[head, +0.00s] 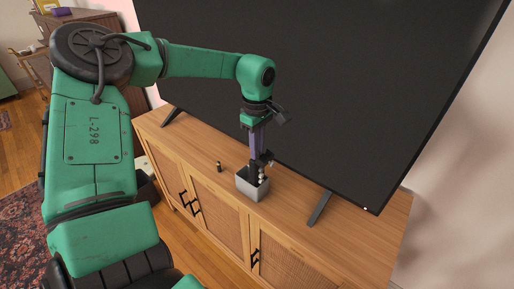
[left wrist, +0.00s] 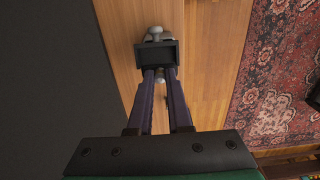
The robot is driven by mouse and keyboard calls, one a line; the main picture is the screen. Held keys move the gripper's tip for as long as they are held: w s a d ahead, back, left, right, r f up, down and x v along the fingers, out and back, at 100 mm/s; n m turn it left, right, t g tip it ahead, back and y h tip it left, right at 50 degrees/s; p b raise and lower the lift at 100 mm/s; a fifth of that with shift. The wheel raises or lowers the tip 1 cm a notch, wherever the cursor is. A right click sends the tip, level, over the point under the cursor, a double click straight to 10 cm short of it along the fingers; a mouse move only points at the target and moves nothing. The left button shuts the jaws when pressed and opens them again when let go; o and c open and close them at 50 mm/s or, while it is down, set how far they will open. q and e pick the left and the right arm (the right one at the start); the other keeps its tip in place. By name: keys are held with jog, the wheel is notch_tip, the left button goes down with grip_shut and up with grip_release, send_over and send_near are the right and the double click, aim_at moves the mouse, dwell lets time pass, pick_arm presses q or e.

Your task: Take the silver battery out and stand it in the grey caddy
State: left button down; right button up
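The grey caddy (head: 243,189) stands on the wooden cabinet, a small open-topped box. My left gripper (head: 258,164) points down over it, with its dark fingertips at the caddy's mouth. In the left wrist view the purple fingers (left wrist: 161,76) run close together with a narrow gap. Small pale grey shapes show between and beyond their tips, beside a dark square block. I cannot tell whether these are the silver battery or parts of the gripper, so what it holds is unclear. My right gripper is not in view.
A small dark battery-like cylinder with a gold end (head: 219,167) stands on the cabinet (head: 285,204), left of the caddy. A large black television (head: 330,80) rises close behind, with its stand foot (head: 319,209) to the right. A patterned rug (left wrist: 275,70) lies on the floor.

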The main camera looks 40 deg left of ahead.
pick_arm(q)
jog(key=shift+r, duration=0.15)
jog(key=shift+r+p, duration=2.5)
jog(key=shift+r, duration=1.1)
